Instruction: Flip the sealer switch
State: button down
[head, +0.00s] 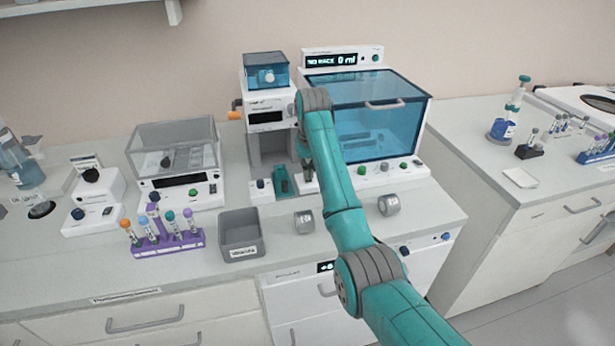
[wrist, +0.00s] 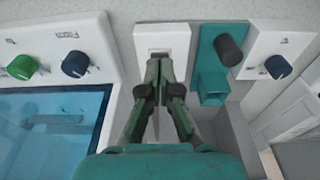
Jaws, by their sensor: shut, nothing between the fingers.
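The sealer (head: 268,106) is the tall white machine with a teal clear box on top. A teal block (head: 282,182) sits at its base; in the wrist view the block (wrist: 211,85) has a dark round handle (wrist: 229,49) beside it. A small white panel (wrist: 162,30) next to the block appears to carry the switch, mostly hidden by my fingertips. My gripper (wrist: 161,66) is shut and empty, its tips at or just above the panel. I cannot tell whether they touch. In the head view my arm hides most of the gripper.
A blue-lidded machine (head: 375,110) stands close on the right; its green knob (wrist: 22,67) and dark blue knob (wrist: 75,63) are near my gripper. Another dark blue knob (wrist: 278,67) is beyond the teal block. A grey bin (head: 240,240) and purple tube rack (head: 165,243) stand in front left.

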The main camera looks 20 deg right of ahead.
jog(key=shift+r, duration=3.2)
